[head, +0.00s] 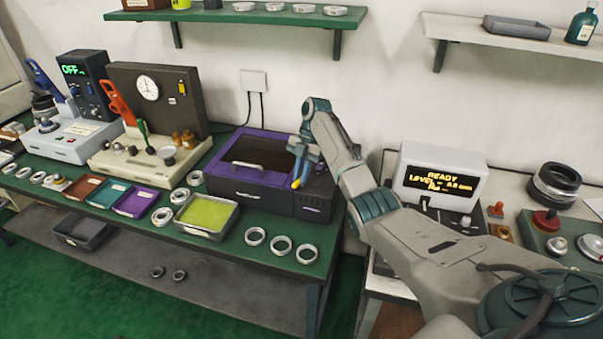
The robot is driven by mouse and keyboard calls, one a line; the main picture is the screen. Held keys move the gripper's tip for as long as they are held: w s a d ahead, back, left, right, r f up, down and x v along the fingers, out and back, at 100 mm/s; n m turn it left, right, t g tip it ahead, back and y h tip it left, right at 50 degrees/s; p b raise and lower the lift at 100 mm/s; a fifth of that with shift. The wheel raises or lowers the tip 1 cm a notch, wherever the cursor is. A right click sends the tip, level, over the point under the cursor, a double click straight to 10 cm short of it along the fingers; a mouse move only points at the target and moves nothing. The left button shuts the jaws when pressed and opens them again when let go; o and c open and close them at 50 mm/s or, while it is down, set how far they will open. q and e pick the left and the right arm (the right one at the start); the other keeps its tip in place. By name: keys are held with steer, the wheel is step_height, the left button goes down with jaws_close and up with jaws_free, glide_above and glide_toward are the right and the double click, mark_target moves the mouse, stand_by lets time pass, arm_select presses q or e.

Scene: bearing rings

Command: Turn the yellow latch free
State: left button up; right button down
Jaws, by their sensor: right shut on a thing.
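The yellow latch (296,184) shows as a small yellow tip at the right end of the purple-and-black box (224,196). My right gripper (301,170) reaches down from the right over that end and is shut on the latch. The jaws hide the upper part of the latch, so its exact angle is hard to tell. The box has a dark lid window with a light handle along its front, and the lid looks closed. My left gripper is not in view.
A yellow-green tray (207,232) and several metal rings lie in front of the box on the green bench. A beige press (147,160) with a red lever stands left. A white display unit (443,178) reading READY stands right, beyond my arm.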

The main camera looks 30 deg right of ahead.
steer(key=shift+r+n+g+h+p, duration=0.1)
steer(key=shift+n+g+h+p, duration=0.45)
steer(key=shift+n, duration=1.35)
steer(key=shift+p, duration=0.3)
steer(key=c, duration=1.4)
jaws_free()
steer(key=shift+c, duration=0.2)
steer(key=shift+w, duration=0.1)
steer(key=p+v, duration=0.1)
steer(key=v, duration=0.9)
steer(key=shift+w+d+r+p, duration=0.2)
steer(key=shift+d+p, duration=0.05)
steer(key=shift+p, duration=0.1)
